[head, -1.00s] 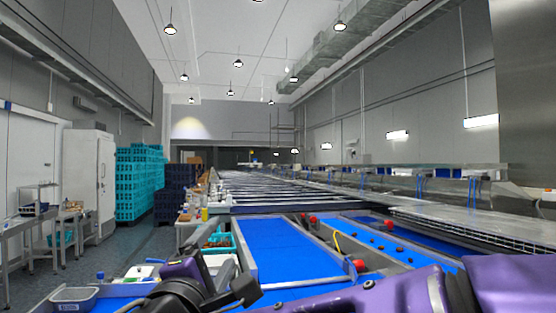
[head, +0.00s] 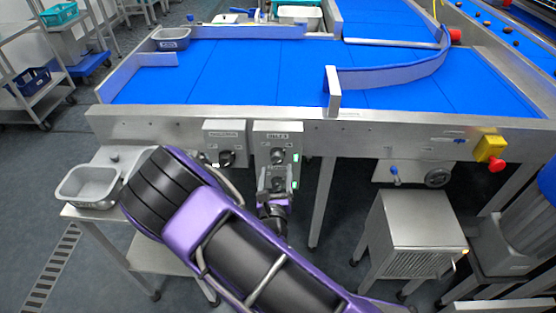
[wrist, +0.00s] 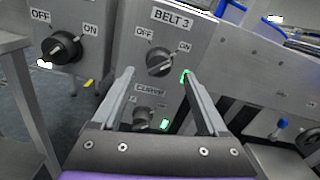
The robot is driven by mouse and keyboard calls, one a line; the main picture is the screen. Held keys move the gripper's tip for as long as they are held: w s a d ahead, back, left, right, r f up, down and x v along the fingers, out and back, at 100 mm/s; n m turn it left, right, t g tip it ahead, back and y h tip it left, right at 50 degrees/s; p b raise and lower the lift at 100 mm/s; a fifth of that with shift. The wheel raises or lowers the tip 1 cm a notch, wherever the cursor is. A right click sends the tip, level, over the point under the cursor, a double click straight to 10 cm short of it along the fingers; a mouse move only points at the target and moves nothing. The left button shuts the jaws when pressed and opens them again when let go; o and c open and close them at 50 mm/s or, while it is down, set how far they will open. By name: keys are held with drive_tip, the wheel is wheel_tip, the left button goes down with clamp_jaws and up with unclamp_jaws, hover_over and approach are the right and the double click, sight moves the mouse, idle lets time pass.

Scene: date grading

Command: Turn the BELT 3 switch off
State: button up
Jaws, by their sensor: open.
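The BELT 3 switch (wrist: 160,62) is a dark rotary knob on a grey metal box (wrist: 190,32), with OFF at its upper left and ON at its upper right. Its handle looks slanted toward ON, and a green lamp (wrist: 185,76) glows beside it. In the head view the knob (head: 278,156) shows on the box below the blue belt. My gripper (wrist: 158,78) is open and empty, its fingers pointing at the box. The fingertips appear on either side below the BELT 3 knob; contact is not clear. In the head view my gripper (head: 274,182) covers the box's lower part.
A lower knob (wrist: 143,118) with a green lamp sits between my fingers. Another OFF/ON switch (wrist: 62,48) is on the box to the left. A red stop button (head: 497,163), a steel cabinet (head: 418,235) and a side table with a grey tub (head: 88,185) stand nearby.

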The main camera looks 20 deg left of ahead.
sight(277, 162)
drive_tip(key=x, duration=0.5)
drive_tip(key=shift+w, duration=0.1)
clamp_jaws()
